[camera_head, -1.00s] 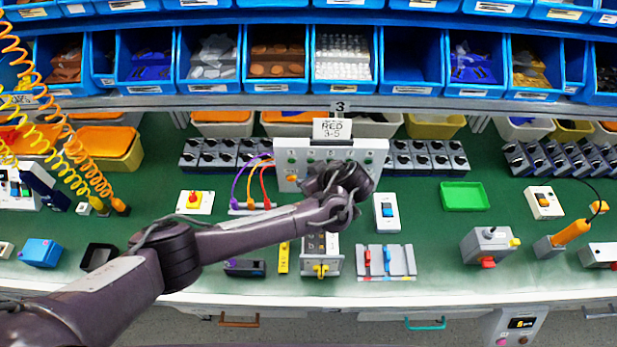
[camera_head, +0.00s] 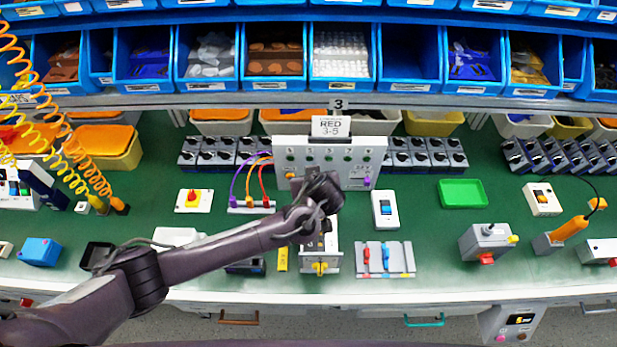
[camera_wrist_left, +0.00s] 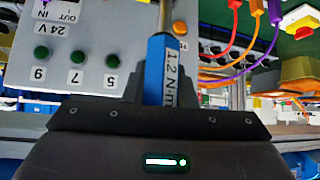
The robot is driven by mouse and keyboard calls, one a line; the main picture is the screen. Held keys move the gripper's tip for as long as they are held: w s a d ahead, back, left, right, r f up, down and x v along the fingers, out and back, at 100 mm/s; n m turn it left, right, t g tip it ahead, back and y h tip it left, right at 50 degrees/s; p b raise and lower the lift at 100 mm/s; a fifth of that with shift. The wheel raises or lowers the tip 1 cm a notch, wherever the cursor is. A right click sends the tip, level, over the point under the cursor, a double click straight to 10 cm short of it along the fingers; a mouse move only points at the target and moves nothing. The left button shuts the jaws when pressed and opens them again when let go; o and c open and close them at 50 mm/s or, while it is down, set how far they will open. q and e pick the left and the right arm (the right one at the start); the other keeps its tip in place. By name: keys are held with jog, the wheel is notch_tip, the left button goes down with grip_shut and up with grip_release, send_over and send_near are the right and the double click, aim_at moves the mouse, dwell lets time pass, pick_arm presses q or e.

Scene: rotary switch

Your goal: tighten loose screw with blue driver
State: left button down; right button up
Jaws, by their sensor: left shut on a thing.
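My left gripper (camera_wrist_left: 162,98) is shut on a blue driver (camera_wrist_left: 158,66), whose handle is marked 1.2 N·m. Its metal shaft runs up out of the top of the wrist view. The tip and whatever it faces are hidden. In the head view my left gripper (camera_head: 322,195) is in front of the lower middle of a white panel (camera_head: 350,172). In the wrist view this panel (camera_wrist_left: 75,30) has green round parts numbered 9, 7 and 5. I cannot make out which screw is loose. My right gripper is not in view.
A sign (camera_head: 330,126) reading RED 3-5 stands above the panel. Purple, orange and red cables (camera_head: 253,172) plug in left of it. A grey rack (camera_head: 400,258) with red and blue pieces, a white switch (camera_head: 385,209) and a green tray (camera_head: 463,194) are to the right.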

pick_arm(q)
jog(key=shift+m+h, duration=0.8)
jog(key=shift+m, duration=0.3)
jog(key=shift+d, duration=0.1)
jog(key=m+h, duration=0.3)
jog(key=m, duration=0.1)
jog(key=shift+s+d+f, duration=0.1)
jog(key=m+g+h, duration=0.1)
jog(key=m, duration=0.1)
jog(key=shift+d+m+h, duration=0.15)
jog(key=shift+m+h, duration=0.15)
jog(key=shift+h, duration=0.1)
jog(key=shift+d+m+g+h, duration=0.15)
jog(key=shift+m+g+h, duration=0.3)
jog(key=shift+m, duration=0.35)
